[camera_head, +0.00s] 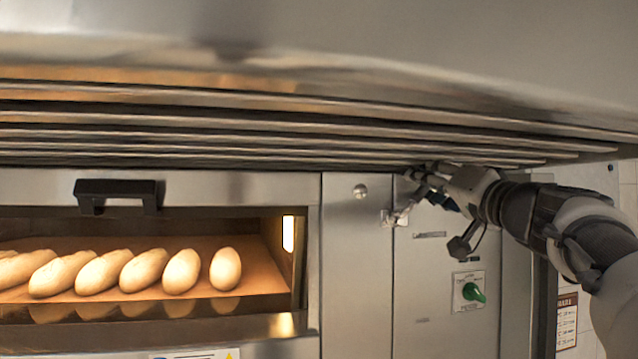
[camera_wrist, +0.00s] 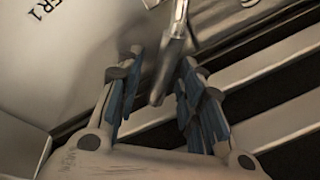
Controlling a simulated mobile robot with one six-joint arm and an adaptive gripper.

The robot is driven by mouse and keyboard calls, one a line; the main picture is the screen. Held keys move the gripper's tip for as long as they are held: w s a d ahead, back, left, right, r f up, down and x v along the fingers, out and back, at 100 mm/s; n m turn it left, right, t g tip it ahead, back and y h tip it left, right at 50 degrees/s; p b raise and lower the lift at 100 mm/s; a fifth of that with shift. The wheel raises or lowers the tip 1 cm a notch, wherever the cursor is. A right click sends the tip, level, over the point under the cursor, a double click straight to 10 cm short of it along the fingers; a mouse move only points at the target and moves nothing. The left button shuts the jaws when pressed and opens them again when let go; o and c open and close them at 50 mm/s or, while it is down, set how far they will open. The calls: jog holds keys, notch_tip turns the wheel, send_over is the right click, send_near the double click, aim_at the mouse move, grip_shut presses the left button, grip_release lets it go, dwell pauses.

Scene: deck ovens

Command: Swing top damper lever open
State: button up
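The damper lever (camera_head: 403,212) is a small metal handle on a bracket on the steel panel right of the oven window. In the wrist view the lever's rod (camera_wrist: 172,58) hangs down between the two fingers, with its dark rounded end low between them. My gripper (camera_head: 426,184) is just above and right of the lever, close under the hood slats. In the wrist view my gripper (camera_wrist: 161,62) is open, with its blue-padded fingers on either side of the rod. Gaps show beside the rod; I cannot tell whether either finger touches it.
Steel hood slats (camera_head: 300,125) run close above my gripper. A green knob (camera_head: 473,292) sits lower on the panel.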

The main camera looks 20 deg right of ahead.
jog(key=v, duration=0.7)
jog(key=shift+s, duration=0.25)
